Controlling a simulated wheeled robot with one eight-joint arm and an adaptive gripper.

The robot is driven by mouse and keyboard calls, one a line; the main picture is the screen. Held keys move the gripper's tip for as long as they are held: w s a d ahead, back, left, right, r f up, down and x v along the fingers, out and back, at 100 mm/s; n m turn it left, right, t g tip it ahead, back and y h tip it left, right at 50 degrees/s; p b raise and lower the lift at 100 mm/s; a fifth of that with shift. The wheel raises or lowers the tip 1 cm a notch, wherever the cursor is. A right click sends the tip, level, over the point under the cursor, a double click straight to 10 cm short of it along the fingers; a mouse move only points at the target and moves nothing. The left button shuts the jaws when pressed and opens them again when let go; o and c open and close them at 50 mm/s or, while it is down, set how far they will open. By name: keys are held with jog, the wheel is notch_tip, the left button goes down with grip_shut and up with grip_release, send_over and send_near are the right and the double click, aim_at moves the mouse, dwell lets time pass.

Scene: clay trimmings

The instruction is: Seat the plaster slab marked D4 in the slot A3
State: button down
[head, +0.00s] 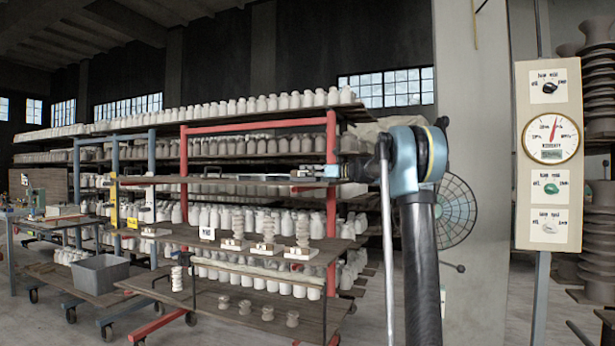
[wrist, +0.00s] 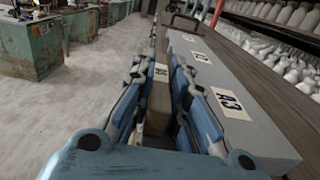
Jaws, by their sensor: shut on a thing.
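My gripper (head: 305,172) reaches left at the height of a long upper shelf, seen in the head view. In the wrist view my gripper (wrist: 162,78) has its blue fingers closed on both sides of a narrow tan slab (wrist: 158,103). Any mark on the slab cannot be read, and its lower end is hidden. A long grey strip (wrist: 262,135) with white labels runs beside the right finger. The label A3 (wrist: 232,103) lies on its near part, turned sideways. The slot itself is hidden from view, and I cannot tell whether the slab touches it.
A red rack post (head: 331,200) stands near my gripper. Pale pots (head: 215,218) fill the shelves behind. A grey bin (head: 100,272) sits on a low cart at the left. In the wrist view, open floor (wrist: 75,90) lies left of the gripper.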

jog(key=shift+w, duration=0.1)
jog(key=c, duration=1.5)
grip_release()
jog(key=shift+r, duration=0.1)
jog(key=shift+d, duration=0.1)
jog(key=shift+v, duration=5.9)
